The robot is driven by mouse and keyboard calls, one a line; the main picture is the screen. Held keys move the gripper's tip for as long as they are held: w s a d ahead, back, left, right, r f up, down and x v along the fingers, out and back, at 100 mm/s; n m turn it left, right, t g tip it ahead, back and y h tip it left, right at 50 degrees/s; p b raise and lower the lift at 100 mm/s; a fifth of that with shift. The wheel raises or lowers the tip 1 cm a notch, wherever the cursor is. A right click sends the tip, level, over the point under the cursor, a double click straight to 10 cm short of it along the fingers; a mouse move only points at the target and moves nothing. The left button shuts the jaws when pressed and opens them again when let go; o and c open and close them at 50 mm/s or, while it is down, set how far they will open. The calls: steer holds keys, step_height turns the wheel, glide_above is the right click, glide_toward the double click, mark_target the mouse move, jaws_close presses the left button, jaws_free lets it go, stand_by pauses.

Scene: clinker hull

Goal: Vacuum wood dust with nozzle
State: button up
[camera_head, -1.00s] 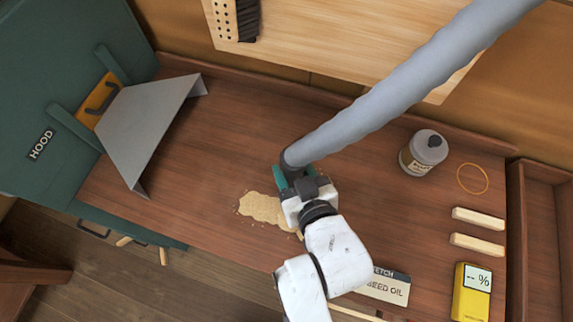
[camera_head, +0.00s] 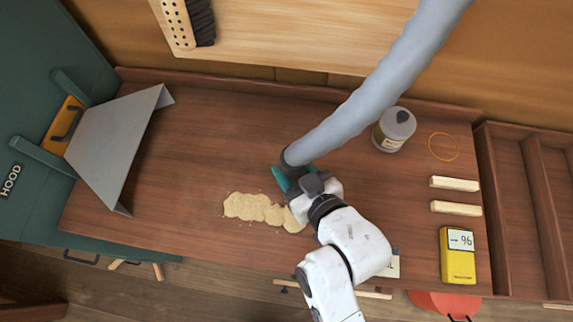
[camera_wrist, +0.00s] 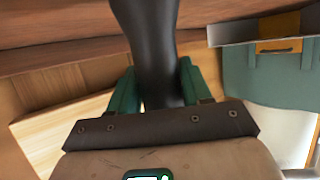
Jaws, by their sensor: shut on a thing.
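A patch of pale wood dust (camera_head: 248,207) lies on the brown bench near its front edge, left of my gripper. My gripper (camera_head: 296,176) is shut on the dark nozzle (camera_head: 291,160) at the end of a grey hose (camera_head: 385,85) that rises to the upper right. In the wrist view, the teal fingers (camera_wrist: 158,88) stand on both sides of the black nozzle (camera_wrist: 150,40). The nozzle is just beyond the right end of the dust. Its mouth is hidden, so I cannot tell whether it touches the bench.
A grey metal hood (camera_head: 115,140) stands at the bench's left. A partitioned tray (camera_head: 510,210) is at the far right.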

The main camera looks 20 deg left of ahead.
steer(key=shift+w+d, duration=0.2)
steer(key=shift+d, duration=0.55)
steer(key=shift+w+d, duration=0.15)
steer(key=shift+d, duration=0.55)
steer(key=shift+s+d+p, duration=0.25)
steer(key=shift+s, duration=0.85)
steer(key=shift+s+d+p, duration=0.25)
steer(key=shift+s+p, duration=0.05)
steer(key=shift+s, duration=0.8)
steer(key=shift+s+d+p, duration=0.25)
steer(key=shift+s, duration=0.85)
steer(key=shift+a+r, duration=0.1)
steer(key=shift+s+a+p, duration=0.3)
steer(key=shift+a+p, duration=0.05)
steer(key=shift+a, duration=0.85)
steer(key=shift+s+a+p, duration=0.25)
steer(key=shift+a+p, duration=0.1)
steer(key=shift+a, duration=0.85)
steer(key=shift+s+a+p, duration=0.3)
steer(key=shift+a+p, duration=0.05)
steer(key=shift+a, duration=0.85)
steer(key=shift+s+a, duration=0.3)
steer(key=shift+a, duration=0.95)
steer(key=shift+s+a, duration=0.3)
steer(key=shift+a, duration=1)
steer(key=shift+s+a, duration=0.3)
steer(key=shift+a, duration=0.95)
